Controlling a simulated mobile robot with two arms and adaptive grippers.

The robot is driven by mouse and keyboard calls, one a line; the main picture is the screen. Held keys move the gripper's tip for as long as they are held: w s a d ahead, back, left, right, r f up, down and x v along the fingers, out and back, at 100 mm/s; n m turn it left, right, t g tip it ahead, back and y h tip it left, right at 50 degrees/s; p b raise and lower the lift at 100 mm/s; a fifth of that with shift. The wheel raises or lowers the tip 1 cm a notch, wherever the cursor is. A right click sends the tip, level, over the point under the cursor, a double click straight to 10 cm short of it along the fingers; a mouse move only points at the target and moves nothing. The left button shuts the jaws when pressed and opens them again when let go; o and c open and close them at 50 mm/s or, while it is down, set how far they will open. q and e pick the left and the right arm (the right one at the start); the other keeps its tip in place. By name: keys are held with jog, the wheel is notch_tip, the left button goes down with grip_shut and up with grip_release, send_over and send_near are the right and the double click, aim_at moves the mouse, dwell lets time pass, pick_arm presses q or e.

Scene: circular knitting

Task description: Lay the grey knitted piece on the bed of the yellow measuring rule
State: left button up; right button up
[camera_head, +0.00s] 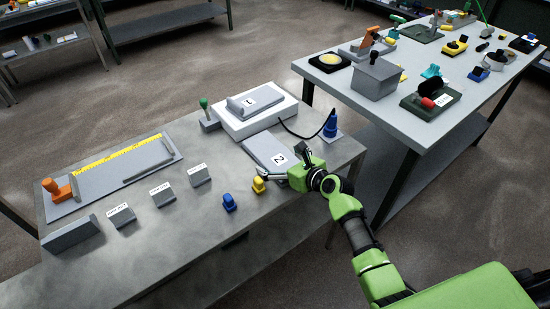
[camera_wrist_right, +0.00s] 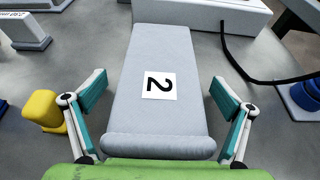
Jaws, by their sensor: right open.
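A grey knitted piece with a white label "2" (camera_head: 260,151) lies flat on the near table. In the right wrist view the piece (camera_wrist_right: 159,118) sits between the spread fingers, its rolled near edge close to the palm. My right gripper (camera_head: 281,177) is open at the near end of this piece. Another grey piece with a label "1" (camera_head: 259,98) lies on a white block. The yellow measuring rule (camera_head: 118,152) runs along a grey bed (camera_head: 95,185) at the left, with an orange clamp-like part (camera_head: 58,190) at its left end. The bed looks bare. My left gripper is out of view.
Several labelled grey stands (camera_head: 161,195) line the front of the bed. A blue item (camera_head: 229,203) and a yellow item (camera_head: 258,185) stand near my right gripper. A blue cone-shaped item (camera_head: 330,127) with a black cable is at the right. A second table (camera_head: 400,128) stands behind.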

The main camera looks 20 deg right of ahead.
jog(key=c, duration=1)
jog(key=shift+r, duration=0.1)
